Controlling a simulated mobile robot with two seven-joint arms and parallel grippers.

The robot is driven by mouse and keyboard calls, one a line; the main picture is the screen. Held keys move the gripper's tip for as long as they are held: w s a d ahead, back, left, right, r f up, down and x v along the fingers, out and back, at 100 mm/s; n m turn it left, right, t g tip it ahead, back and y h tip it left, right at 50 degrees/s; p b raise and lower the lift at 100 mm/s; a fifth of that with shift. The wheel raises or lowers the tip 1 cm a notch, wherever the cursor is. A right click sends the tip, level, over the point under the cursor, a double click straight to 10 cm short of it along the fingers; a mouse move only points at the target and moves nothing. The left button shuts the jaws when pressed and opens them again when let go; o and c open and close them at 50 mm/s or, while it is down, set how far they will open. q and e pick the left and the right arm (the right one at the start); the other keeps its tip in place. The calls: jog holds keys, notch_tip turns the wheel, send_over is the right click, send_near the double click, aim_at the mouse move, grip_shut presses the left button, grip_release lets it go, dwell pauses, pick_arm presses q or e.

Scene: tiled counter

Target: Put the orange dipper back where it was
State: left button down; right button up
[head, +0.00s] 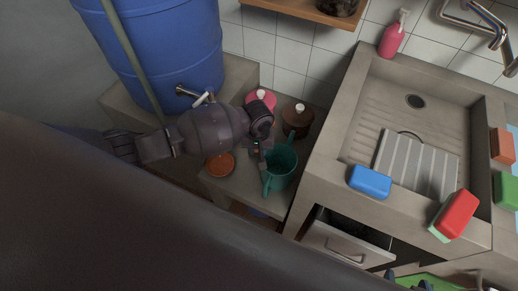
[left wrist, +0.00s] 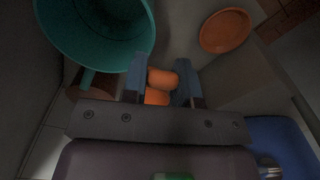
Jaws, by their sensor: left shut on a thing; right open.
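My left gripper (head: 262,150) is low over the small side ledge, close beside a teal pitcher (head: 284,166). In the left wrist view its jaws (left wrist: 159,72) are shut on a rounded orange piece, the orange dipper (left wrist: 162,79). Only this part of the dipper shows; the rest is hidden by the gripper, and the head view does not show it clearly. The teal pitcher also fills the upper left of the left wrist view (left wrist: 95,40).
An orange dish (head: 220,165) lies on the ledge (head: 240,190) left of the pitcher. Pink (head: 262,101) and brown (head: 297,120) lidded pots stand behind. A blue barrel (head: 155,45) with a tap is left; the concrete sink (head: 385,100) with sponges is right. An open drawer (head: 345,245) juts below.

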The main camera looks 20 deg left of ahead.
pick_arm(q)
jog(key=shift+f, duration=0.55)
jog(key=shift+r, duration=0.15)
jog(key=shift+f, duration=0.65)
jog(key=c, duration=0.9)
grip_release()
jog(key=shift+r, duration=0.1)
